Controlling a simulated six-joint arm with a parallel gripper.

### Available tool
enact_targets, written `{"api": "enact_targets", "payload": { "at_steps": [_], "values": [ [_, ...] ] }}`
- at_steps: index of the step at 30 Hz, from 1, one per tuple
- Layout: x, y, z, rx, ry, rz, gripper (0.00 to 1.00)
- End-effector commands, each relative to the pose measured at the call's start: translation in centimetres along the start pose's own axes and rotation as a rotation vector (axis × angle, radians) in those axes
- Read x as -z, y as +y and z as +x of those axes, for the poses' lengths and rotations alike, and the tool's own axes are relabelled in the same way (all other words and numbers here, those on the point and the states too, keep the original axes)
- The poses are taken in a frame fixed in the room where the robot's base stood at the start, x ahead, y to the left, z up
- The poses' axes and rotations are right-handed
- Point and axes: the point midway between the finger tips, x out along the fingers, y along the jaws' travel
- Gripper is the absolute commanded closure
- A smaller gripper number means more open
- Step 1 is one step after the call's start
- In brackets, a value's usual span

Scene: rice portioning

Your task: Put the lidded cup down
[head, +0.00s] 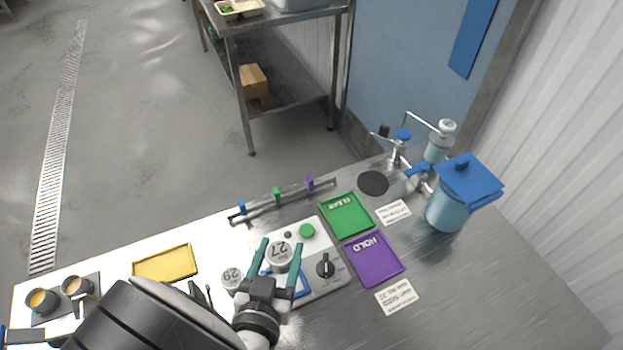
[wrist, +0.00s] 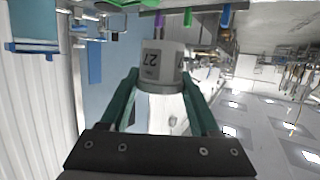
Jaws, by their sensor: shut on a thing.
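A second cup (head: 232,277) marked 29 is just left of my gripper. A green tray (head: 346,215) reading CLEAR and a purple tray (head: 374,259) reading HOLD lie empty to the right.
A yellow tray (head: 165,263) lies to the left. A rail with coloured clips (head: 277,197) is behind the unit. A blue-lidded container (head: 447,212) and a pump bottle (head: 439,147) stand at the right. Printed cards (head: 396,296) lie beside the trays. The right front table is clear.

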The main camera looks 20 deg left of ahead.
Motion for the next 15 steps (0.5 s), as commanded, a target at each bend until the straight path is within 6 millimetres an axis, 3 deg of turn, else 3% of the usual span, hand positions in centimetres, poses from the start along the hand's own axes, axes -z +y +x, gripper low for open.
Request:
{"api": "enact_targets", "payload": {
  "at_steps": [8, 15],
  "values": [
    [-0.5, 0.0, 0.1, 0.001, -0.001, -0.002, 1.00],
    [-5.4, 0.1, 1.6, 0.001, -0.003, -0.004, 1.00]
  ]
}}
